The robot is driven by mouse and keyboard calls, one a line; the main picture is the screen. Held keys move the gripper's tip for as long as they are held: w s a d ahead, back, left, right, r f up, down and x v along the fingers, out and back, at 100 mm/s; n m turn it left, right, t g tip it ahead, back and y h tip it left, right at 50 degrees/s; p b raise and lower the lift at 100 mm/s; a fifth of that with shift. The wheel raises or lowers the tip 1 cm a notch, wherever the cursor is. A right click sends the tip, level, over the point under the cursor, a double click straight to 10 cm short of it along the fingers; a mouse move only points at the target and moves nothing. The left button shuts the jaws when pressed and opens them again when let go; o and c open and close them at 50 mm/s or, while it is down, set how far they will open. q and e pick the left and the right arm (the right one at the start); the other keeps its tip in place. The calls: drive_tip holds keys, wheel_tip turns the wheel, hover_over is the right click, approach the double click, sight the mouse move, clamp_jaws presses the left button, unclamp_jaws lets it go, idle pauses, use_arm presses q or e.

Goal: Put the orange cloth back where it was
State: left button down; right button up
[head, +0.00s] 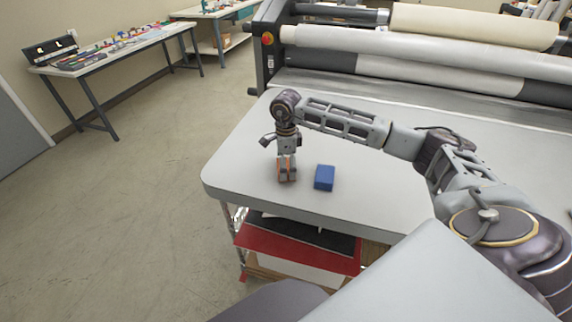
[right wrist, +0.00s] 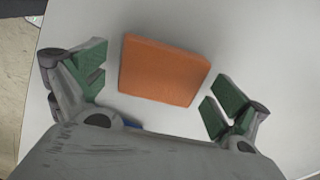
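The orange cloth (right wrist: 163,70) shows in the right wrist view as a flat, folded square block on the pale table top. My right gripper (right wrist: 152,83) is open, with one green-padded finger on each side of the cloth and gaps between them. In the head view my right gripper (head: 287,176) points straight down at the table near its left end, and only bits of orange show around the fingers. How far the fingertips are above the table I cannot tell. My left gripper is not in view.
A blue block (head: 324,177) sits on the table just right of my right gripper. The grey table (head: 240,165) is otherwise mostly clear here, with its rounded edge close by. The large laminator (head: 400,65) stands behind. Red and black sheets (head: 285,247) lie below the table top.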

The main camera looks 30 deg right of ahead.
drive_tip(key=shift+r, duration=0.2)
idle(0.3)
wheel_tip(320, 180, up, 12)
drive_tip(key=b, duration=0.1)
idle(0.5)
idle(0.8)
